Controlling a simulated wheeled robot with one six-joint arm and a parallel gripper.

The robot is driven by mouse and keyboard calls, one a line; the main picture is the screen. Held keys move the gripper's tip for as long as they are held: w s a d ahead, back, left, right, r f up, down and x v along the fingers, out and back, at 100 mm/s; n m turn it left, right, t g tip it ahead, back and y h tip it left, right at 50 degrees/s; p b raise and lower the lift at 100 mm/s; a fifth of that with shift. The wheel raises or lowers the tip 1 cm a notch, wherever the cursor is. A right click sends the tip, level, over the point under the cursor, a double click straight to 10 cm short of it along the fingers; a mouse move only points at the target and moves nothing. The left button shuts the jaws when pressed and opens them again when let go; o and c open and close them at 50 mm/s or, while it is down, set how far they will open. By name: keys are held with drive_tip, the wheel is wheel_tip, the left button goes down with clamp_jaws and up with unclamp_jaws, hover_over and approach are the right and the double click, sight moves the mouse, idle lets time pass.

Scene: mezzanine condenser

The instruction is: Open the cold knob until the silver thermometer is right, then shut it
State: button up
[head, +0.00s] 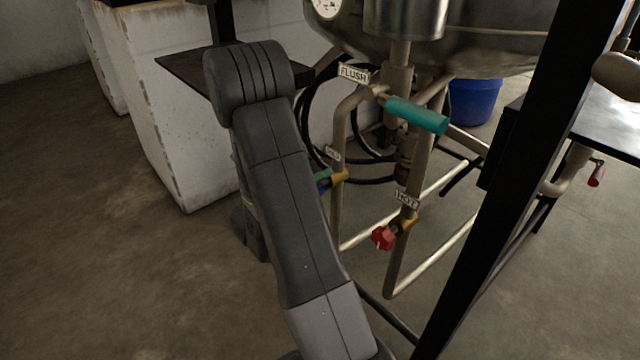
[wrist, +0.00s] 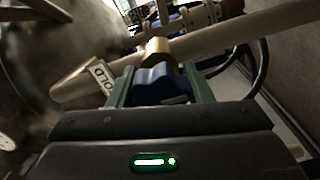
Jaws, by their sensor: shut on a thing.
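The blue cold knob (wrist: 160,86) sits on a brass valve (wrist: 160,52) on a pale pipe, beside a COLD tag (wrist: 101,76). My gripper (wrist: 160,92) is shut on this knob, one green finger on each side. In the head view my gripper (head: 320,177) is mostly hidden behind my arm, just left of the brass cold valve (head: 340,176). A round white dial (head: 325,6) on the vessel is cut off by the top edge. I cannot read it, nor tell whether it is the silver thermometer.
A red knob (head: 383,238) sits by the HOT tag (head: 407,199), low and right. A teal handle (head: 417,115) sticks out by the FLUSH tag (head: 353,74). A dark post (head: 500,170) crosses the right. A blue bucket (head: 476,101) stands behind. Floor at left is clear.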

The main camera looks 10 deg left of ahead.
idle(0.4)
drive_tip(key=o, duration=1)
drive_tip(key=p+v, duration=0.3)
drive_tip(key=v, duration=1.1)
drive_tip(key=shift+w+d, duration=0.15)
drive_tip(key=shift+b+x, duration=1.5)
drive_tip(key=shift+x, duration=5.3)
